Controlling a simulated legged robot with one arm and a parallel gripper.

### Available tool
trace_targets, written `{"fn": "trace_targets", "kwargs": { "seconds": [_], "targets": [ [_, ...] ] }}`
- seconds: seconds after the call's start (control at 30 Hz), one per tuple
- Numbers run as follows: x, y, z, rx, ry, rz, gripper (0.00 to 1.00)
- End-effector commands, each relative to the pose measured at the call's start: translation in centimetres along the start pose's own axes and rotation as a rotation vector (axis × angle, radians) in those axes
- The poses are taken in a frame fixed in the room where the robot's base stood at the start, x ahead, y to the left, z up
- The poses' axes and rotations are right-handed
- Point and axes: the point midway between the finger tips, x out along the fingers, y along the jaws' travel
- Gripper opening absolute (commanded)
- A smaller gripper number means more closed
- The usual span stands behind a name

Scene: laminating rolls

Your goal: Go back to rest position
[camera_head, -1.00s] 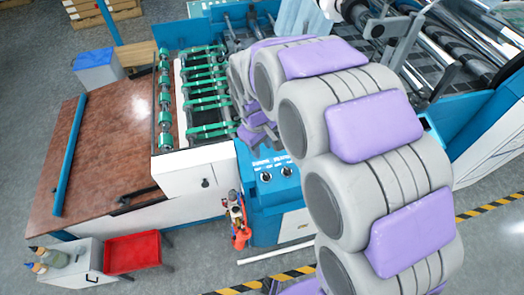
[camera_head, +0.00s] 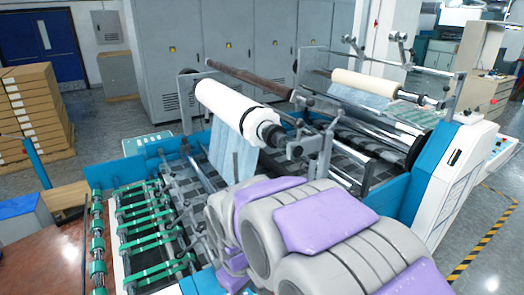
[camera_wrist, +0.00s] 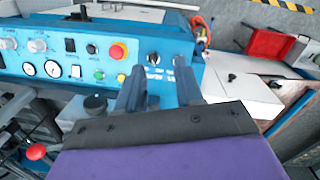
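My gripper (camera_wrist: 160,85) shows in the wrist view with its two dark fingers apart and nothing between them. It faces the blue control panel (camera_wrist: 100,62), which has gauges, knobs and a red button. Whether the fingers touch the panel I cannot tell. In the head view my purple and grey arm covers the lower middle and right, and the gripper cannot be made out. A white laminating roll (camera_head: 222,103) sits on the machine with film hanging from it. A cream roll (camera_head: 375,84) lies farther back on the right.
Green rollers (camera_head: 150,243) fill the machine's left bed. Grey cabinets (camera_head: 200,65) stand behind. Stacked boxes (camera_head: 35,105) are at the far left. A striped floor line (camera_head: 482,240) runs along the right. A red tray (camera_wrist: 270,42) is at the wrist view's upper right.

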Motion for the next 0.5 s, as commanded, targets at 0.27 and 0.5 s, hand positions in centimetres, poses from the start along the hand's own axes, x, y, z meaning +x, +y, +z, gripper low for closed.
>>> {"fn": "trace_targets", "kwargs": {
  "seconds": [0.27,0.5],
  "targets": [
    [-1.3,1.8,11.8,0.308,-0.055,-0.049,0.36],
    [-1.2,0.0,20.8,0.566,-0.098,-0.094,0.36]
  ]
}}
